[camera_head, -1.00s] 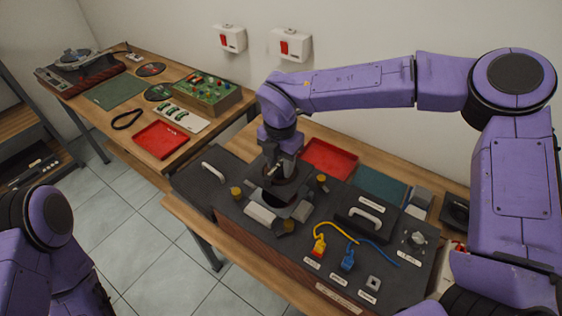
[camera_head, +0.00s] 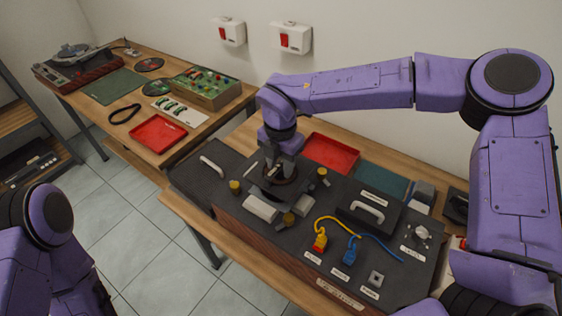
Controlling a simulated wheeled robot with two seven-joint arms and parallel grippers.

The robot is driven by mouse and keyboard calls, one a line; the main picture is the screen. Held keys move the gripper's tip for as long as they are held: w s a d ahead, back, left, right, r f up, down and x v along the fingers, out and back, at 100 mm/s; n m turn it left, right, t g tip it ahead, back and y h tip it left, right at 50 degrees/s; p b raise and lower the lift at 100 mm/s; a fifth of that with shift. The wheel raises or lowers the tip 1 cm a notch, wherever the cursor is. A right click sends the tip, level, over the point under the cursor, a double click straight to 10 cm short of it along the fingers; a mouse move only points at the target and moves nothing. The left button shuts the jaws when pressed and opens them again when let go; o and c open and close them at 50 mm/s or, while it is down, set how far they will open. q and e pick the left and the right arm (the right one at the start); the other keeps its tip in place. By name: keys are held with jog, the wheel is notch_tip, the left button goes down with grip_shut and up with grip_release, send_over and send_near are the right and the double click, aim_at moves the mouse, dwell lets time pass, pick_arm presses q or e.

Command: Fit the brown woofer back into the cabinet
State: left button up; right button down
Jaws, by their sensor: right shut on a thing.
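The cabinet (camera_head: 235,222) is a long dark box with a wood-toned side, lying on the near table with its panel facing up. My right gripper (camera_head: 277,172) points down over its left half and is shut on the brown woofer (camera_head: 282,184). The woofer is a dark, round piece with a brownish rim, partly hidden by the gripper. It sits at the round opening between the brass knobs; I cannot tell whether it is fully seated. My left arm shows at the lower left, but its gripper is out of view.
Brass knobs (camera_head: 235,187) and grey blocks (camera_head: 260,208) surround the opening. A yellow plug (camera_head: 320,240) and a blue plug (camera_head: 351,254) with cables lie right of it. A red tray (camera_head: 331,153) is behind. A second table (camera_head: 88,112) stands at the left.

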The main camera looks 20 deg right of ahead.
jog(key=shift+f+b, duration=2.25)
jog(key=shift+f, duration=0.7)
jog(key=c, duration=1.1)
grip_release()
jog(key=shift+o, duration=0.6)
jog(key=shift+s, duration=0.1)
jog(key=shift+r, duration=0.1)
notch_tip(320, 180, up, 10)
jog(key=shift+r+b, duration=0.25)
jog(key=shift+b, duration=0.7)
jog(key=shift+r, duration=0.1)
